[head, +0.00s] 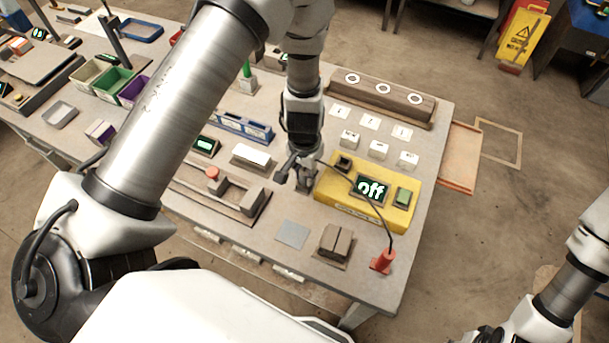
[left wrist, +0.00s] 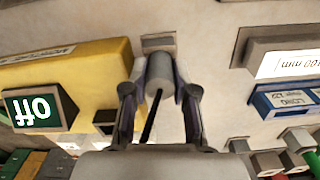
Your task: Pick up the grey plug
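The grey plug (left wrist: 160,72) is a light grey cylinder with a black cable at its near end. In the left wrist view it lies between the fingers of my left gripper (left wrist: 161,88), whose pads meet its sides with no clear gap. In the head view my left gripper (head: 299,178) points down beside the left end of the yellow box (head: 345,206), and the plug is mostly hidden there. The yellow box has a screen (head: 370,190) reading "off". My right gripper (head: 478,336) is only partly in view at the bottom edge, its fingers unclear.
A black cable runs across the yellow box to a red plug-like piece (head: 383,262) near the table's front right. A wooden block with a red knob (head: 212,174) stands to the left. A brown block (head: 335,241) and a grey square (head: 292,234) lie in front.

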